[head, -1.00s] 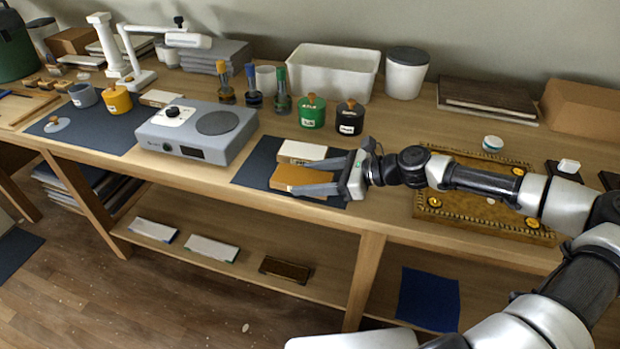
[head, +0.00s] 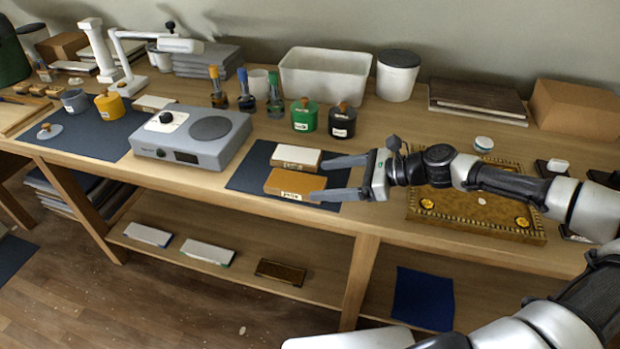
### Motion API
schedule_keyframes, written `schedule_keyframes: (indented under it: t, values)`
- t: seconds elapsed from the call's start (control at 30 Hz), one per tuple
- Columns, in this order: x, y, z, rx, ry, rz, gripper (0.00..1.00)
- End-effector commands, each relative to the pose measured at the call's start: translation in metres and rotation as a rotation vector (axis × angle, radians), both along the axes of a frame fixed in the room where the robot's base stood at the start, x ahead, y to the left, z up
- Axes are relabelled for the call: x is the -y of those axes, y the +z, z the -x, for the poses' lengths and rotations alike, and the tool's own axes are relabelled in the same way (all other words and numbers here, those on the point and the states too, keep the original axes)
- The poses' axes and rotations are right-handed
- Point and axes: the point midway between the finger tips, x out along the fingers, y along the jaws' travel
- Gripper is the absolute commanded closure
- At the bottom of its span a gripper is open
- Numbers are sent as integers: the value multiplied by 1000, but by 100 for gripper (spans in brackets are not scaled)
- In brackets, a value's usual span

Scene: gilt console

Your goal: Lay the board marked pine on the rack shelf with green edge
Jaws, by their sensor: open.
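An orange-brown board (head: 290,182) with a small white label on its front edge lies flat on a dark mat (head: 250,164). The label is too small to read surely, but it looks like "pine". A white-topped board (head: 296,156) with a label lies just behind it. My gripper (head: 318,180) is open and empty, its fingers pointing left at the right ends of the boards. On the low shelf under the bench lies a white slab with a green edge (head: 207,251). Left of it is one with a blue edge (head: 148,233), and right of it a dark brown one (head: 281,271).
A grey hotplate-like device (head: 190,137) stands left of the mat. Green (head: 304,116) and black (head: 342,122) lidded pots stand behind the boards. An ornate gilt panel (head: 470,205) lies under my arm. A bench leg (head: 360,275) stands right of the low shelf's slabs.

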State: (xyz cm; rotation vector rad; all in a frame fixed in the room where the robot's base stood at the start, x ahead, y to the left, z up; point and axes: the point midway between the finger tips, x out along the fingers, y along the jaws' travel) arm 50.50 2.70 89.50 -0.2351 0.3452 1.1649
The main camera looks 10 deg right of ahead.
Motion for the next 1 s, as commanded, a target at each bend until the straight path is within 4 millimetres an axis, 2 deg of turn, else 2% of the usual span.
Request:
schedule_keyframes:
  t: [0.1,0.33,0.87,0.93,1.0]
  values:
    - [22,11,8,-1,-4,1,23]
    - [43,19,17,0,-1,0,23]
    - [45,21,19,-2,1,-1,23]
    - [44,25,23,-16,14,-3,23]
    - [42,35,36,-58,47,-10,23]
